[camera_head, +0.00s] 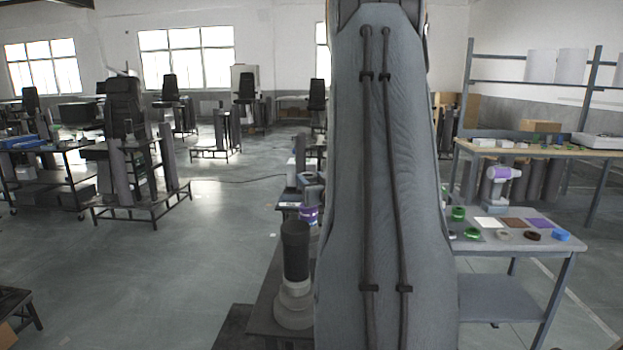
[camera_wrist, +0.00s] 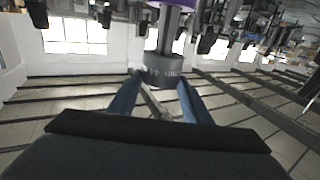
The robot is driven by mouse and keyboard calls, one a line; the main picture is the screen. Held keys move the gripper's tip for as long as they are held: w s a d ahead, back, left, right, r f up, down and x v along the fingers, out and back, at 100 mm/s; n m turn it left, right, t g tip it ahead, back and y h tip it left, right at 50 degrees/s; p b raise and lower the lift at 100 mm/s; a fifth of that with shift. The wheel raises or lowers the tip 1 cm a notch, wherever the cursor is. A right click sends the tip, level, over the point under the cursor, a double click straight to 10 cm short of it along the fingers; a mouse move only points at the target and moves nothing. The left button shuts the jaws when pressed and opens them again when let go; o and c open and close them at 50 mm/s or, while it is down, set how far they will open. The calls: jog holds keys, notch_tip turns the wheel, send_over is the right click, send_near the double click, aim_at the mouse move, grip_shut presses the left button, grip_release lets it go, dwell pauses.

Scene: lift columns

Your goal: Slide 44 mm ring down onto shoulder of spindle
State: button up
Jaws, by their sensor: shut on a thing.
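In the wrist view, which looks upside down, a dark grey ring (camera_wrist: 163,70) with pale lettering sits between the two blue fingers of my gripper (camera_wrist: 156,82). My gripper is shut on it. A grey spindle shaft (camera_wrist: 168,30) runs from the ring toward the top of the picture, in line with it, to a purple part (camera_wrist: 178,4) at the edge. I cannot tell whether the ring is around the shaft or just off its end. The shoulder cannot be made out. In the head view my arm covers the gripper and ring.
In the head view a dark cylinder on a pale base (camera_head: 294,305) stands left of my arm, with a purple-banded part (camera_head: 308,215) behind it. At right a grey table (camera_head: 545,247) carries green, brown and blue rings and coloured squares. Open floor (camera_head: 150,275) lies left.

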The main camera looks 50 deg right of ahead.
jog(key=shift+f+b, duration=1.8)
jog(key=shift+f, duration=1)
jog(key=o, duration=1.3)
jog(key=b+v, duration=0.2)
jog(key=v, duration=0.5)
jog(key=shift+s, duration=0.4)
jog(key=shift+a, duration=0.15)
